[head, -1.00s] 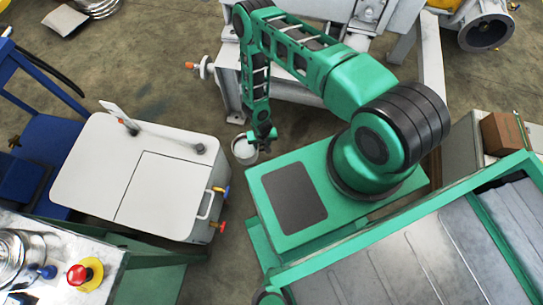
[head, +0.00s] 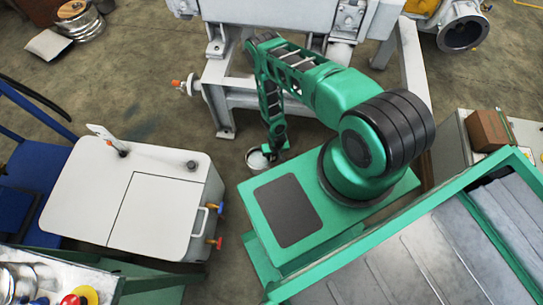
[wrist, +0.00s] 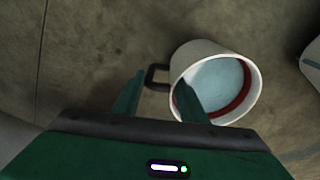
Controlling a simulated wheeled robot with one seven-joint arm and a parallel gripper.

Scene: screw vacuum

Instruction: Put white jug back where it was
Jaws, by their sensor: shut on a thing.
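The white jug (wrist: 203,52) has a dark handle (wrist: 155,78), a pale blue inside and a red band near its rim. In the wrist view it sits right of centre, its open mouth facing the camera. My gripper (wrist: 159,82) is shut on the jug at its handle side. One finger is outside the handle and the other reaches over the rim into the mouth. In the head view the jug (head: 256,160) hangs at the end of my gripper (head: 274,148), above the floor. The finger contact is too small to tell there.
A white cabinet (head: 90,200) with a flat top, a handle and coloured knobs stands at the left. A grey machine frame (head: 222,110) stands behind the jug. Bare concrete floor (head: 150,80) lies between them. A red button (head: 75,298) shows at the lower left.

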